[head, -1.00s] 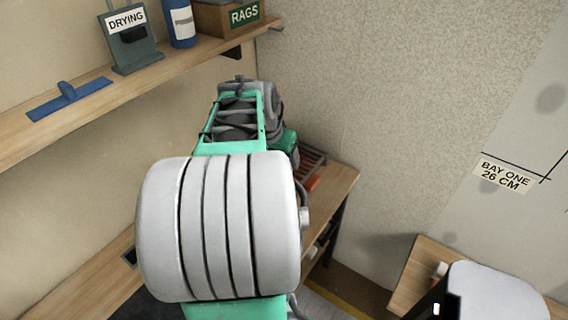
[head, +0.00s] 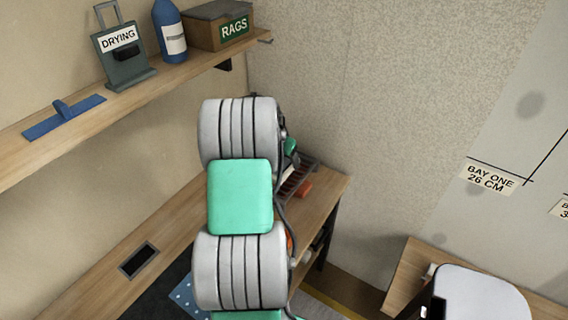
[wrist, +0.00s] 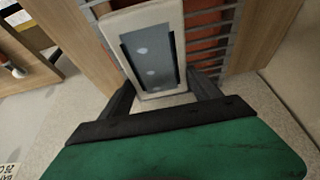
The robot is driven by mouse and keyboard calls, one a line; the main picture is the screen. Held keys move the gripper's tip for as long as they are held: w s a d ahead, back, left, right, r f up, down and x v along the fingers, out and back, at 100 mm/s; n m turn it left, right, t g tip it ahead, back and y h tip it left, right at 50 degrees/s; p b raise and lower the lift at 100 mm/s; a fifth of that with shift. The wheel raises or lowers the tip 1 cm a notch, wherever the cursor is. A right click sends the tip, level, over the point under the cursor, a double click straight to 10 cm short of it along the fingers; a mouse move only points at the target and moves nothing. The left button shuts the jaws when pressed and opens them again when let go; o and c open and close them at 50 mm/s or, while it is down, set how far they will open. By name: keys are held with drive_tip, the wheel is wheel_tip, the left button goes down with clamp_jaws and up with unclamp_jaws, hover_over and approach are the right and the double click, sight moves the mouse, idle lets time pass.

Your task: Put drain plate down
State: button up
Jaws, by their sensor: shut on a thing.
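In the wrist view, a cream plate (wrist: 146,15) with a grey, pale-spotted middle sits between the two dark fingers of my gripper (wrist: 163,97). I take it to be the drain plate. The fingers are shut on its near end. Behind it are grey bars over a reddish surface, part of a rack (wrist: 207,37) at the bench. I cannot tell whether the plate touches the rack. In the head view my arm hides most of the gripper. The rack (head: 299,177) shows there just right of the arm.
A wooden bench (head: 328,190) runs along the left wall, with a dark rectangular recess (head: 138,260). The shelf (head: 160,85) above holds a DRYING stand (head: 122,55), a blue bottle (head: 170,32), a RAGS box (head: 217,25) and a blue spreader (head: 64,117).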

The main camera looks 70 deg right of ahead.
sight(283, 162)
wheel_tip(283, 162, down, 3)
drive_tip(key=shift+r+p, duration=0.1)
drive_tip(key=shift+p, duration=0.4)
drive_tip(key=shift+f+b, duration=0.35)
drive_tip(key=shift+f, duration=0.05)
drive_tip(key=o, duration=1.5)
drive_tip(key=shift+r, duration=0.1)
drive_tip(key=shift+o, duration=0.2)
